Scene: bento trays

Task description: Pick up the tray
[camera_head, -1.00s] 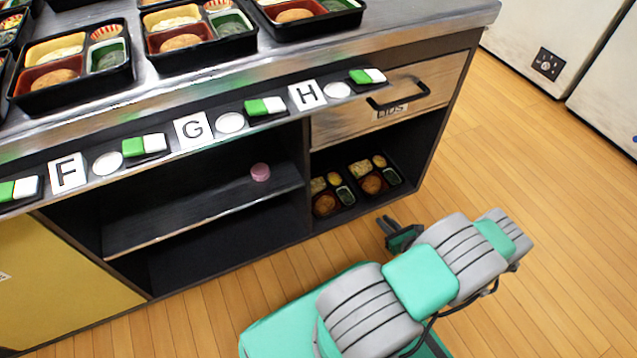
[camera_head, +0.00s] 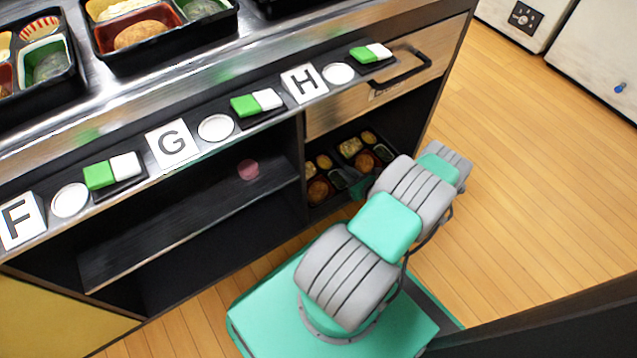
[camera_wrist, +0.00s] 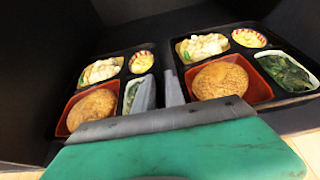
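Two black bento trays sit side by side in the low open compartment under the drawer. In the wrist view, the left tray (camera_wrist: 67,106) and the right tray (camera_wrist: 295,99) each hold a brown patty, pale yellow food, a small round cup and dark greens. My gripper (camera_wrist: 172,88) is at the near side of the trays, with a grey finger reaching into the narrow gap between them. In the head view my arm hides the gripper and part of the right tray.
Dark compartment walls close in around the trays. A wooden drawer with a black handle (camera_head: 400,76) is above. A pink round object (camera_head: 248,169) lies on the shelf to the left. More filled trays stand on the metal counter (camera_head: 270,50). Wooden floor (camera_head: 520,170) is clear at right.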

